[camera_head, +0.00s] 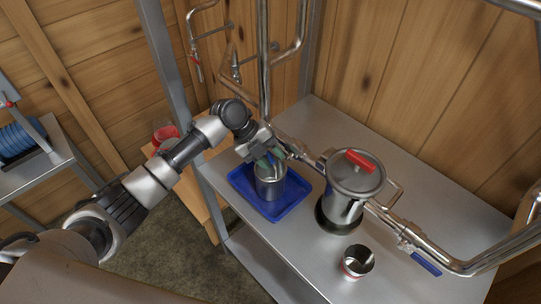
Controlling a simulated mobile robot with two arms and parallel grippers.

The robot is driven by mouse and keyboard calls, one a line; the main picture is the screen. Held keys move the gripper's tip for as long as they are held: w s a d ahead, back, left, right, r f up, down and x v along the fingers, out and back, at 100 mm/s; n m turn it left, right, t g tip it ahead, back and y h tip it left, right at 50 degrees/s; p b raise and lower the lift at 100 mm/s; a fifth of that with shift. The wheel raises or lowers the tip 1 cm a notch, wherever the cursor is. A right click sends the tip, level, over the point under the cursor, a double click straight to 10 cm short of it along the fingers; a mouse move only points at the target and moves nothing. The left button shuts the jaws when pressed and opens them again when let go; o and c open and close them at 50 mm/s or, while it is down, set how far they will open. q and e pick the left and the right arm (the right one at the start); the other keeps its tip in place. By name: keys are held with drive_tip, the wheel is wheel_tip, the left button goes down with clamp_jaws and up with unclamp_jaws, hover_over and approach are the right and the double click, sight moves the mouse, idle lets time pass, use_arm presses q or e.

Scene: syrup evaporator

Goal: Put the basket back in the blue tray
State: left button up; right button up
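The blue tray (285,208) lies on the metal shelf, near its left end. The basket (268,187), a grey metal cylinder, stands upright within the tray's outline. I cannot tell whether its bottom touches the tray floor. My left gripper (270,160) reaches in from the left, its fingers at the top of the basket. The fingers and wrist hide part of the basket's rim, and I cannot tell how tightly they are closed. My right gripper is out of view.
A lidded steel pot (341,204) with a red handle stands right of the tray, joined to pipes. Pipes and a blue-handled valve (425,264) run along the right. Bare shelf (400,160) lies behind the pot.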

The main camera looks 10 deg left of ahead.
use_arm(q)
drive_tip(key=b+v, duration=0.3)
drive_tip(key=v, duration=0.9)
